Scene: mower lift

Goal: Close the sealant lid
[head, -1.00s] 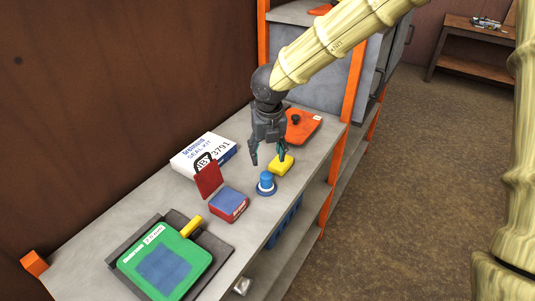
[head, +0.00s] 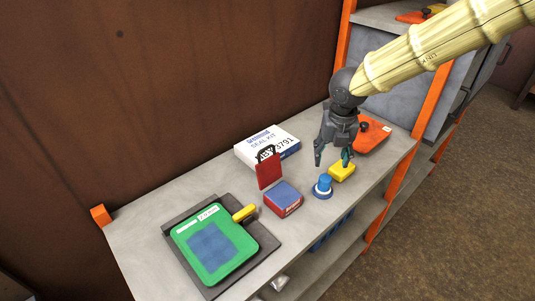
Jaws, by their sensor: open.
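A small red box with a blue top (head: 283,199) sits on the grey bench. A red panel (head: 268,172) stands upright at its back left edge; it looks like the box's raised lid, though I cannot make out a hinge. No sealant label is readable. My gripper (head: 333,161) points down, open and empty, to the right of and behind the red box. It is above the bench, near a yellow block (head: 342,172) and a blue round knob or cap (head: 323,187). I cannot tell whether a fingertip touches the block.
A white seal kit box (head: 267,146) lies behind the red panel. A green pad with a blue patch (head: 213,243) lies on a dark tray at the front left, beside a yellow piece (head: 244,213). An orange plate (head: 371,136) lies at the right. Orange posts (head: 422,105) edge the bench.

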